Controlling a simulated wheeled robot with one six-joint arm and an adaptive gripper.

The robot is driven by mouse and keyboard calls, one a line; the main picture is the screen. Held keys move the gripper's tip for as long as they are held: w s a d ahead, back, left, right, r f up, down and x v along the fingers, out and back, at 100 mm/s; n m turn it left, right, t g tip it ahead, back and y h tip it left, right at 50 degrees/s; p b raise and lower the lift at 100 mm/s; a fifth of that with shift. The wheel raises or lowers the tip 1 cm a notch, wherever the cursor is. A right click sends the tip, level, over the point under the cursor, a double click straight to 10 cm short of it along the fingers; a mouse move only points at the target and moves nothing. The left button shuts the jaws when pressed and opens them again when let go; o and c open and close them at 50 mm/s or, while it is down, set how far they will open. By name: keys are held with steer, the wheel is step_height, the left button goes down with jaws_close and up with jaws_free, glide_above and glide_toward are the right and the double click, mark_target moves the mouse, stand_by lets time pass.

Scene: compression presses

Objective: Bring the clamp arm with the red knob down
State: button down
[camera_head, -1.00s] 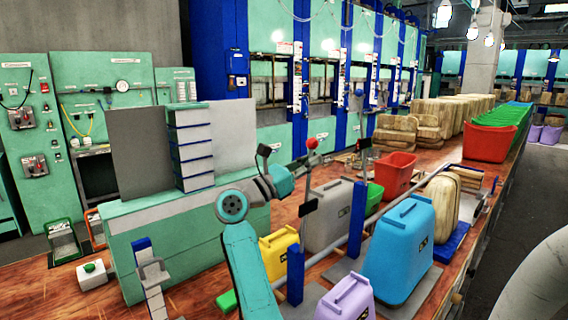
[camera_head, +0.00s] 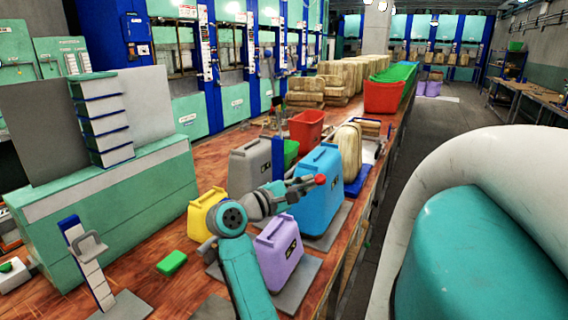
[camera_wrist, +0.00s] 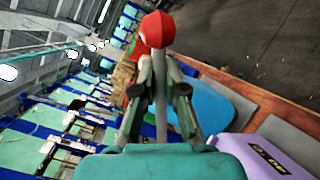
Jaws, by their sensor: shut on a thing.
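The red knob (camera_head: 320,180) shows at the end of my gripper (camera_head: 304,184), in front of the upper part of the blue case. In the wrist view the knob (camera_wrist: 157,30) sits just beyond my fingertips. There my gripper (camera_wrist: 159,88) is shut on the thin grey clamp arm (camera_wrist: 160,115), with a finger on each side of it just below the knob. The clamp arm's hinge and most of its length are hidden in the head view, so I cannot tell its exact angle.
A blue case (camera_head: 318,200), a purple case (camera_head: 279,245), a yellow case (camera_head: 207,213) and a grey case (camera_head: 256,167) stand close around my arm on the bench. A red bin (camera_head: 306,130) is behind. A green block (camera_head: 172,262) lies at front left.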

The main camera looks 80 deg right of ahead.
steer(key=s+f+m+t, duration=0.1)
steer(key=s+f+m, duration=0.1)
steer(key=f, duration=0.6)
steer(key=s+a+f+m+t+y, duration=0.1)
steer(key=s+f+m, duration=0.1)
steer(key=f, duration=0.5)
steer(key=shift+f+m, duration=0.4)
steer(key=shift+m, duration=0.3)
steer(key=shift+f, duration=0.15)
steer(key=c, duration=1.2)
jaws_free()
steer(key=v, duration=1.2)
steer(key=shift+r, duration=0.35)
